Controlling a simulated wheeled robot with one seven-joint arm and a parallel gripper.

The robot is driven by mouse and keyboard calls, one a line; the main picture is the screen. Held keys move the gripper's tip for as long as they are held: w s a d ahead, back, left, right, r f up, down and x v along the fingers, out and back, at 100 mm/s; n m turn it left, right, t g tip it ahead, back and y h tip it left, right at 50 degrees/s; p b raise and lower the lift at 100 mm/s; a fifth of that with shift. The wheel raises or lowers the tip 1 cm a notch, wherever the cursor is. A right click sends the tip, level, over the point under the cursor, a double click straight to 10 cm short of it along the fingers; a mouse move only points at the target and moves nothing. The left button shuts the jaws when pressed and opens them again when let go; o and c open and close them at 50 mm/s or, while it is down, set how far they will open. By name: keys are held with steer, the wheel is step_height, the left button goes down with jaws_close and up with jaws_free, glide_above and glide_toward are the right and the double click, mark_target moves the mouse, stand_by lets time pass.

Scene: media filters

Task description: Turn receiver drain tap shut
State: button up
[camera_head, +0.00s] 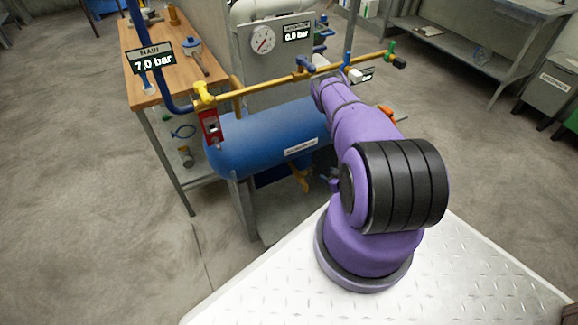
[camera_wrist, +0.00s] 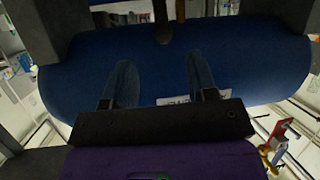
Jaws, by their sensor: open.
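The blue receiver tank (camera_head: 262,135) lies under the yellow pipe in the head view, with a white label on its side. A small yellow fitting (camera_head: 300,178) shows below the tank; it may be the drain tap, but its handle position cannot be told. My gripper (camera_wrist: 158,70) is open and empty in the wrist view, its two fingers apart in front of the blue tank (camera_wrist: 240,60). Whether the fingers touch the tank cannot be told. No tap shows between the fingers.
A yellow pipe (camera_head: 280,82) with valves runs above the tank. A red device (camera_head: 210,125) hangs at its left end. A wooden bench (camera_head: 150,85) is at left; open floor lies in front left.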

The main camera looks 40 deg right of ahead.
mark_target(312, 167)
steer(key=x, duration=1.1)
steer(key=shift+a+r, duration=0.15)
steer(key=shift+a, duration=0.05)
jaws_close()
